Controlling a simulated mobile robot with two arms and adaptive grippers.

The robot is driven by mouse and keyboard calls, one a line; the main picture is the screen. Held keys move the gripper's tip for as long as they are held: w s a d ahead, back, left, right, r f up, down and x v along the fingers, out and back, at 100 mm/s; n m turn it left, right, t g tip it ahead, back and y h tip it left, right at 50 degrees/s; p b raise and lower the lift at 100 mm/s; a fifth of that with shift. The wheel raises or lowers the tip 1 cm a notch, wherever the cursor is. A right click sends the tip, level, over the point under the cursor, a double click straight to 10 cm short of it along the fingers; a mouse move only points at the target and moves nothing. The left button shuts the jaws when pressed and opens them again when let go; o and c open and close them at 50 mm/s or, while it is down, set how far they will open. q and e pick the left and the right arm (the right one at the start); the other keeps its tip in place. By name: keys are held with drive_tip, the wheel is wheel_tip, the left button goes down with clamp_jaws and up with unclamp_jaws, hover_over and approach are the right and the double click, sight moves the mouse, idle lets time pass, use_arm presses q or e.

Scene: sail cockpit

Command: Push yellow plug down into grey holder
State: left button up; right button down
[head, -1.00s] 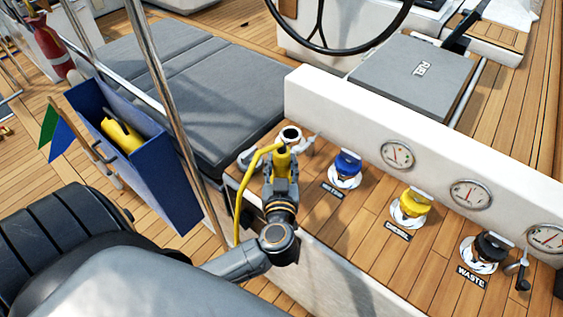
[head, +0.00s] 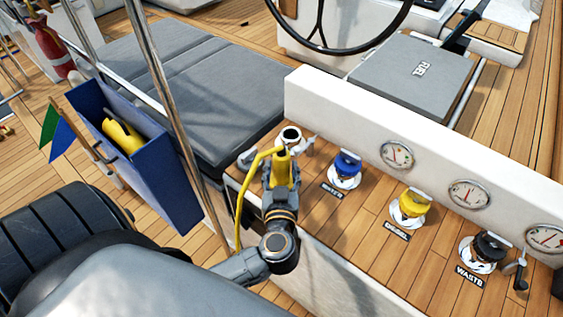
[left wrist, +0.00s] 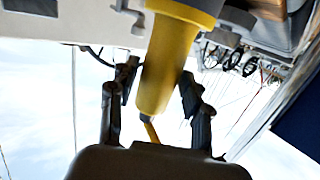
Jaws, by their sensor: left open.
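The yellow plug (head: 283,168) stands roughly upright at the left end of the wooden ledge, with a yellow cable (head: 241,195) looping down on its left. My left gripper (head: 281,182) is around the plug's lower body. In the left wrist view, the plug (left wrist: 166,65) runs between the spread fingers of the left gripper (left wrist: 158,85), with a gap on both sides. My right gripper is out of view.
Blue (head: 346,166), yellow (head: 411,205) and black (head: 488,248) deck caps line the ledge to the right, below round gauges. A steel pole (head: 165,110) and a blue box (head: 158,175) stand left of my arm. Grey cushions (head: 190,85) lie behind.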

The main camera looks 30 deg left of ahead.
use_arm(q)
drive_tip(key=p+v, duration=0.4)
drive_tip(key=v, duration=0.5)
drive_tip(key=shift+s+d+r+p, duration=0.15)
drive_tip(key=shift+s+d+p, duration=0.05)
drive_tip(key=shift+s+p, duration=0.1)
drive_tip(key=shift+w, duration=0.1)
idle(0.5)
